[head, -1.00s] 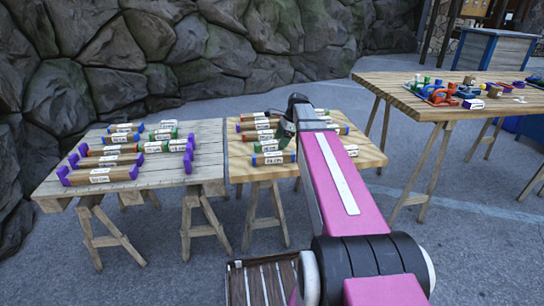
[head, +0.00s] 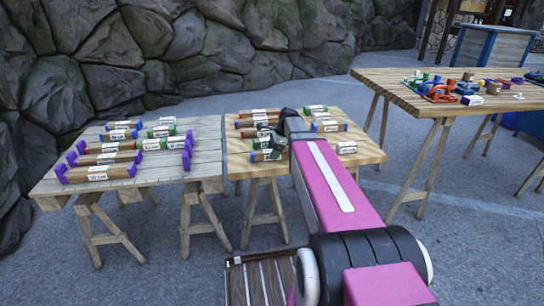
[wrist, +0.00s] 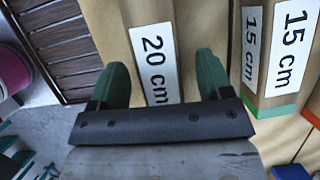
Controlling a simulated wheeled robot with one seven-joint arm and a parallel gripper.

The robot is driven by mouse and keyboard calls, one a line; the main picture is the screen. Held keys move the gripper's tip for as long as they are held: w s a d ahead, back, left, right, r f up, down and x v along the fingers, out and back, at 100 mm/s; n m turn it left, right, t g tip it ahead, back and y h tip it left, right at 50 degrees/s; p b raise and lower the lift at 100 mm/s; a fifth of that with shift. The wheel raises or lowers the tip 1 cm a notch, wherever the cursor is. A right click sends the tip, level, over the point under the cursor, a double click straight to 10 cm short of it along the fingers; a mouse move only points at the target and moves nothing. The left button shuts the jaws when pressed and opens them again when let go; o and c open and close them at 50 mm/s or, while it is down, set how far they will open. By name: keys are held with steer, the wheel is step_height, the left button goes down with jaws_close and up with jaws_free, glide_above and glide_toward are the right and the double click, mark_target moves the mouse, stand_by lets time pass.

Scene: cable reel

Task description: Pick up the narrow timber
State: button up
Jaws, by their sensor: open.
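My gripper (wrist: 161,64) is open, its two green fingers apart above a light brown timber marked 20 cm (wrist: 153,55). The timber's label lies between the fingers; I cannot tell whether the fingers reach down beside it. To the right in the wrist view is a timber with 15 cm labels (wrist: 275,85) and a green end. Nothing is held. In the head view my gripper (head: 279,143) is over the right table's (head: 240,172) near left part, among several labelled timbers. I cannot tell which timber is the narrow one.
The left table (head: 75,187) bears several timbers with purple, blue and green ends. Another table (head: 372,80) at the right holds coloured tools and small blocks. A dark slatted surface (wrist: 55,45) shows in the wrist view. Rock wall stands behind.

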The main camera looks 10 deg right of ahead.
steer(key=shift+x, duration=0.75)
steer(key=c, duration=1.1)
steer(key=shift+r, duration=0.15)
